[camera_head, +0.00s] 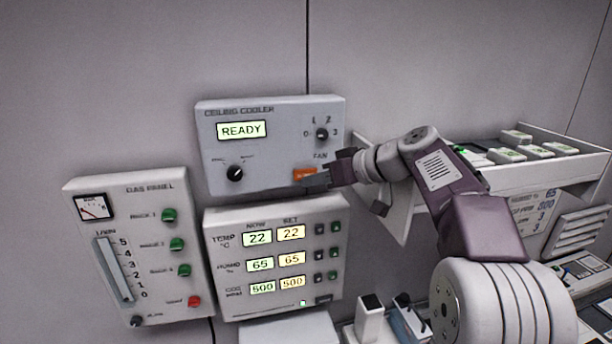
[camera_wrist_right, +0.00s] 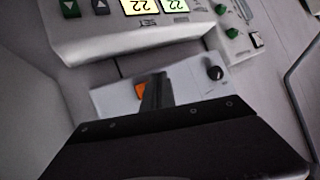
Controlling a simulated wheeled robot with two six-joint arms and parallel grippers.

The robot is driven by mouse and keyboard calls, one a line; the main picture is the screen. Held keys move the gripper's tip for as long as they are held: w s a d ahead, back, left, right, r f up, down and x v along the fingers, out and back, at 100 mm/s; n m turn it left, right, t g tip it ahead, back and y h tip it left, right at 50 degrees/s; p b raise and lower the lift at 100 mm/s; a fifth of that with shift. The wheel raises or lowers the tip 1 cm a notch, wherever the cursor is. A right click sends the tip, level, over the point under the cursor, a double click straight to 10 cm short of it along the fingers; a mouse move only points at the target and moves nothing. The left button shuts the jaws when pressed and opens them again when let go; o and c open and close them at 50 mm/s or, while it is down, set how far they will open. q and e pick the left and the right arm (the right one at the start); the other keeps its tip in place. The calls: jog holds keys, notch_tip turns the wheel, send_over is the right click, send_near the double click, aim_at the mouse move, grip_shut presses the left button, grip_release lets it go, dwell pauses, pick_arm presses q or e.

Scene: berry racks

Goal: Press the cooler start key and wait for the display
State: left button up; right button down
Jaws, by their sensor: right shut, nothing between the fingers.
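The ceiling cooler panel (camera_head: 270,112) is a grey box on the wall, with a lit display (camera_head: 242,130) that reads READY. An orange key (camera_head: 304,174) sits at its lower right under the word FAN. My right gripper (camera_head: 318,180) is shut and empty, with its tips at the orange key; I cannot tell whether they touch it. In the right wrist view the shut fingers (camera_wrist_right: 156,92) lie beside the orange key (camera_wrist_right: 140,91) and partly cover the panel. The left gripper is not in view.
Below the cooler panel is a climate panel (camera_head: 222,285) with lit numbers. A gas panel (camera_head: 150,290) with green and red buttons hangs at the left. A shelf tray (camera_head: 560,185) with small boxes stands at the right, close to my right arm.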

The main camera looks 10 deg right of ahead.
jog(key=shift+w, duration=0.15)
dwell(0.6)
jog(key=shift+w, duration=0.35)
jog(key=shift+w+p, duration=0.3)
jog(key=shift+w, duration=0.15)
dwell(0.6)
jog(key=shift+s, duration=0.1)
jog(key=shift+s+b, duration=0.8)
